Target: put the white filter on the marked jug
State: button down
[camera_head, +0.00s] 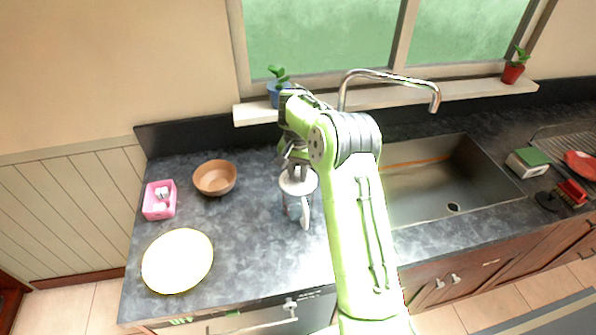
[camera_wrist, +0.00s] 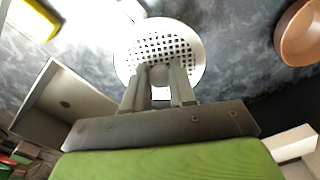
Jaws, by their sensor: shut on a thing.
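The white filter (camera_wrist: 186,40), a round disc with a grid of square holes, sits at the fingers of my gripper (camera_wrist: 158,88) in the wrist view. My gripper (camera_head: 298,168) is shut on its raised middle part. In the head view the filter (camera_head: 297,185) is seen from the side, just above a clear jug with a white handle (camera_head: 305,215) on the dark counter. The filter and my gripper hide most of the jug's top. I cannot tell whether the filter touches the rim. No mark on the jug is readable.
Left of the jug stand a brown bowl (camera_head: 215,178), a pink box (camera_head: 153,209) with small white items, and a cream plate (camera_head: 177,260). The sink (camera_head: 425,185) with its tall faucet (camera_head: 385,75) lies to the right. A blue plant pot (camera_head: 275,95) stands on the sill behind.

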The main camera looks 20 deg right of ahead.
jog(key=c, duration=0.8)
grip_release()
jog(key=shift+c, duration=0.2)
jog(key=shift+o, duration=0.3)
jog(key=o, duration=0.4)
jog(key=shift+r+p, duration=2.6)
jog(key=shift+r, duration=1)
